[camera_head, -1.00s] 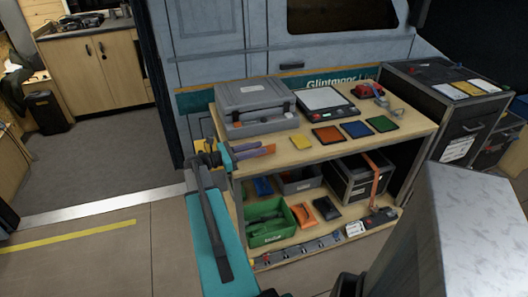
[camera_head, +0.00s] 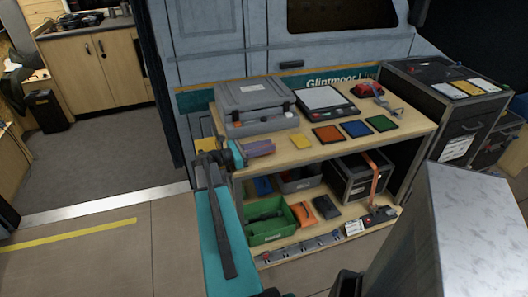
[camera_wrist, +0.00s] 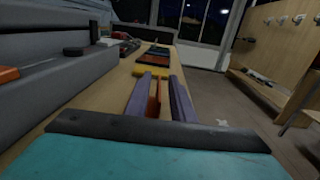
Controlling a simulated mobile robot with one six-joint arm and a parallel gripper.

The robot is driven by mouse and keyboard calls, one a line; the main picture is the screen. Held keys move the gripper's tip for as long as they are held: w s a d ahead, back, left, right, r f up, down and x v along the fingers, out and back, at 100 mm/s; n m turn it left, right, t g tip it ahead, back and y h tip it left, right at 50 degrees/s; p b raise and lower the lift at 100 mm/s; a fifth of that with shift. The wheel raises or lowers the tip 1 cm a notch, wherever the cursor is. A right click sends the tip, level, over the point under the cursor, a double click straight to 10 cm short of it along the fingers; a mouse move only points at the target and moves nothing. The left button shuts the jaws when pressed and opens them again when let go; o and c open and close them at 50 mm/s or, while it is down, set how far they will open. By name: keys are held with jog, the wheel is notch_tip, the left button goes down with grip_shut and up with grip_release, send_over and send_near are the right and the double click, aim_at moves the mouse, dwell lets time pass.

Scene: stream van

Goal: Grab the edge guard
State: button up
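The edge guard appears to be the orange-brown strip (camera_wrist: 154,104) on the near left edge of the bench top (camera_head: 405,142). In the wrist view it lies between the two purple fingers of my gripper (camera_wrist: 162,78), nearer the left finger. A gap shows on the right finger's side, so my gripper looks open around the strip and not closed on it. In the head view my gripper (camera_head: 258,148) is at the bench's left corner, just in front of the grey case, and its fingers hide most of the strip.
A grey case (camera_head: 255,100) stands close behind my gripper. Yellow (camera_head: 301,142), orange-red (camera_head: 328,136), blue (camera_head: 356,129) and green (camera_head: 381,123) squares lie to the right. A green bin (camera_head: 268,230) is on the lower shelf. Floor to the left is clear.

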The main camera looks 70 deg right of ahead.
grip_shut()
jog(key=shift+r, duration=0.1)
jog(key=shift+r, duration=0.7)
jog(key=shift+r+b, duration=0.35)
jog(key=shift+r, duration=0.6)
jog(key=s+a+r+p, duration=0.1)
jog(key=s+a+p, duration=0.3)
jog(key=s, duration=1)
jog(key=shift+a+r, duration=0.3)
jog(key=shift+a, duration=1.4)
